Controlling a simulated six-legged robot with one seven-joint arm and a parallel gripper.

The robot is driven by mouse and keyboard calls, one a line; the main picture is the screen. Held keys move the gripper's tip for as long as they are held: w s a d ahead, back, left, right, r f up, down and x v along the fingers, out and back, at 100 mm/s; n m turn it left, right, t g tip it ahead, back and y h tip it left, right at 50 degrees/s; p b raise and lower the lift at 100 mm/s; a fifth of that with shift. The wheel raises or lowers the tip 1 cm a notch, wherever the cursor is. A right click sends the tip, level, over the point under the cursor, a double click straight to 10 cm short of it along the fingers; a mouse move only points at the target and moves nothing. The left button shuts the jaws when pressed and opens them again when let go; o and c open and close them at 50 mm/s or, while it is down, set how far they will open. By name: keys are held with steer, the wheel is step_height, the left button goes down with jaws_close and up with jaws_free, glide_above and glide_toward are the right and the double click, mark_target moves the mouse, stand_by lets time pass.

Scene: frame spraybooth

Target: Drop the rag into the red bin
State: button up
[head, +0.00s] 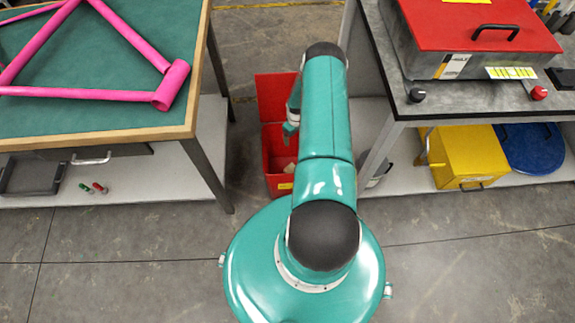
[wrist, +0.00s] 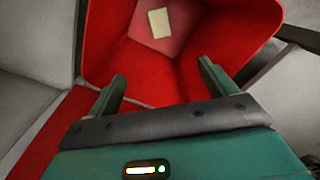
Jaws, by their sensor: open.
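The red bin (head: 269,160) stands on the floor between two benches, its red lid (head: 275,96) raised at the back. In the wrist view the open bin (wrist: 110,45) fills the upper middle. A small pale cream rectangular piece (wrist: 159,23) lies on its pinkish bottom; it may be the rag, but I cannot be sure. A pale patch (head: 290,168) also shows inside the bin in the head view. My gripper (wrist: 161,72) is open above the bin, with nothing between its fingers. In the head view my arm hides part of the bin.
At left a green-topped bench (head: 100,115) carries a pink bicycle frame (head: 100,91). At right a bench holds a red-lidded box (head: 480,30), with a yellow container (head: 468,157) and a blue round lid (head: 530,150) below. Bench legs flank the bin. The front floor is clear.

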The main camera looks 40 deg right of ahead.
step_height(320, 180, up, 14)
stand_by(0.6)
steer(key=w+a+r+h, duration=0.1)
steer(key=w+a+r, duration=0.2)
steer(key=r, duration=0.7)
steer(key=w+a+r, duration=0.3)
steer(key=r, duration=0.8)
steer(key=s+a+r+t+h, duration=0.1)
steer(key=a+r, duration=0.4)
steer(key=r, duration=0.3)
steer(key=a+r+t, duration=0.1)
steer(key=a+r, duration=0.5)
steer(key=r, duration=0.2)
steer(key=s+a+r+t, duration=0.2)
steer(key=s+a+r, duration=0.5)
steer(key=a+r, duration=0.3)
steer(key=s+a+r+t+y, duration=0.1)
steer(key=s+a+r, duration=0.4)
steer(key=s+a, duration=0.5)
steer(key=s+y, duration=0.1)
steer(key=s, duration=0.2)
steer(key=shift+t, duration=0.3)
